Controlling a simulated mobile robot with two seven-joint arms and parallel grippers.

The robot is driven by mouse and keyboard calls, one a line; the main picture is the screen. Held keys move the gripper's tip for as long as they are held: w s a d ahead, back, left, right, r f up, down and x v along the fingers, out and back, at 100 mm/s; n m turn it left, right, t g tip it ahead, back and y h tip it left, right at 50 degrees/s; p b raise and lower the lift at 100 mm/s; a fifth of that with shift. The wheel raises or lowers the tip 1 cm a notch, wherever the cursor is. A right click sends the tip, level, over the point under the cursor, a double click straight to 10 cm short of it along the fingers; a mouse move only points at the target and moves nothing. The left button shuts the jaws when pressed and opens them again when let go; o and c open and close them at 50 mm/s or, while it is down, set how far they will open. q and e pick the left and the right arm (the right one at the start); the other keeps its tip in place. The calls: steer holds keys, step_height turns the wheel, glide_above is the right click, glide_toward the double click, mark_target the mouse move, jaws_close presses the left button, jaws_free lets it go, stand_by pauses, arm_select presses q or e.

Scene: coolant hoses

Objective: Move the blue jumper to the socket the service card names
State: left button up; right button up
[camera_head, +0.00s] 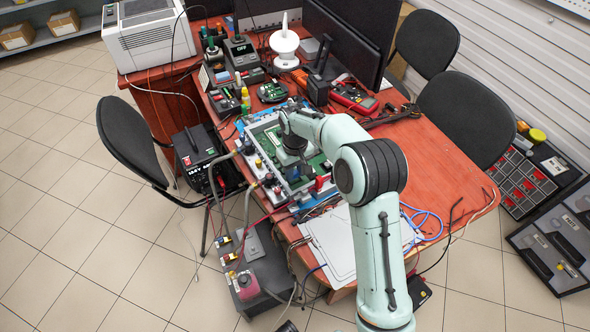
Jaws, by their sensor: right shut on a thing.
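The right arm reaches from the bottom right over the green circuit board (268,141) in its pale, blue-edged frame. My right gripper (291,168) points down over the board. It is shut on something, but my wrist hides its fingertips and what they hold. I cannot make out the blue jumper for certain. Small fittings (258,164) line the frame's left side, with grey hoses (246,203) running down from there. I cannot tell which sockets are free. No service card can be picked out or read. My left gripper is not in view.
A dark box (262,268) with hoses stands below the table's left edge. White sheets (329,238) and a blue cable (427,222) lie on the table near my arm. A monitor (343,45), a multimeter (353,97) and soldering gear crowd the back. The red tabletop (449,172) is bare at right.

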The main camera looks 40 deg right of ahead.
mark_target(295, 174)
steer(key=shift+f, duration=0.2)
stand_by(0.5)
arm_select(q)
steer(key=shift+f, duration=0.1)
arm_select(e)
steer(key=shift+f, duration=0.3)
steer(key=shift+f, duration=0.3)
stand_by(1.9)
steer(key=o, duration=1.3)
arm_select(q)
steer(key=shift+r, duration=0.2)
arm_select(e)
steer(key=shift+a, duration=0.1)
steer(key=shift+w+a+r+p, duration=0.1)
steer(key=shift+r+p, duration=1.4)
steer(key=shift+r, duration=0.6)
steer(key=shift+r+p, duration=1.05)
steer(key=shift+r, duration=0.45)
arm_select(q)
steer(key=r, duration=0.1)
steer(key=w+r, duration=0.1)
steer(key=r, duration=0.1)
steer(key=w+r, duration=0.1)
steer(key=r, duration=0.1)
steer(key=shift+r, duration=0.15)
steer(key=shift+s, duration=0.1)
arm_select(e)
steer(key=shift+d+f, duration=0.1)
steer(key=shift+d, duration=0.1)
